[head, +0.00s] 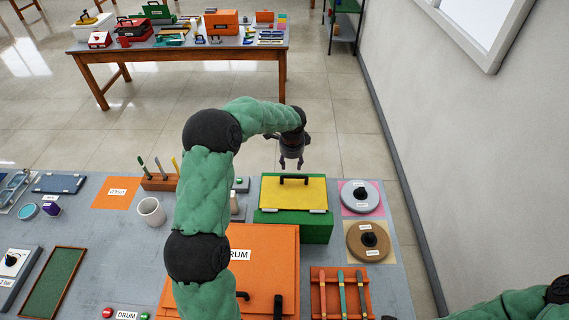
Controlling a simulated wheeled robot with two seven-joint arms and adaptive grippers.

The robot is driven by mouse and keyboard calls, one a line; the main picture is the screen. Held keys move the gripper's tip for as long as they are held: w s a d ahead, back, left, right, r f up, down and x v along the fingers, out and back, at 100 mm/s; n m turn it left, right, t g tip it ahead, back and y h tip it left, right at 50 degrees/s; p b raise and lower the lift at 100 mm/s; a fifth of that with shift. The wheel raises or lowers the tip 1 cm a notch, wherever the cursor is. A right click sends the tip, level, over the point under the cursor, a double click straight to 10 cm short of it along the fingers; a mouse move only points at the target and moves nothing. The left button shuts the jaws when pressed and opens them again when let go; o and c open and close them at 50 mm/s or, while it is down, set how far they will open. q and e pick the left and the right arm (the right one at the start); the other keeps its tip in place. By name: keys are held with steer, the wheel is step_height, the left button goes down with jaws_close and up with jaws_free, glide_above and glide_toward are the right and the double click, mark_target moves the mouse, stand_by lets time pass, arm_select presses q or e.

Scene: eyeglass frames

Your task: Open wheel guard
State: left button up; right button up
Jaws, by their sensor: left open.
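A green box (297,228) with a yellow lid (300,193) stands on the grey workbench, right of centre. I cannot read that label, so I cannot tell if this is the wheel guard. My left gripper (291,166) hangs open and empty, pointing down, just behind the box in the picture. I cannot judge its height above the lid. My right arm (508,306) shows at the bottom right; its gripper is out of view.
A large orange DRUM box (268,258) stands in front, partly hidden by my left arm. Two round discs with black knobs, grey (352,203) and brown (356,246), lie right of the green box. An orange tray (328,277) holds tools. A white cup (151,211) stands left.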

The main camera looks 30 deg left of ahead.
mark_target(291, 177)
arm_select(q)
steer(key=f, duration=0.3)
steer(key=w+f, duration=0.1)
steer(key=f, duration=0.3)
steer(key=a+f, duration=0.1)
steer(key=f, duration=0.2)
steer(key=shift+w+f, duration=0.15)
steer(key=shift+w, duration=0.25)
jaws_close()
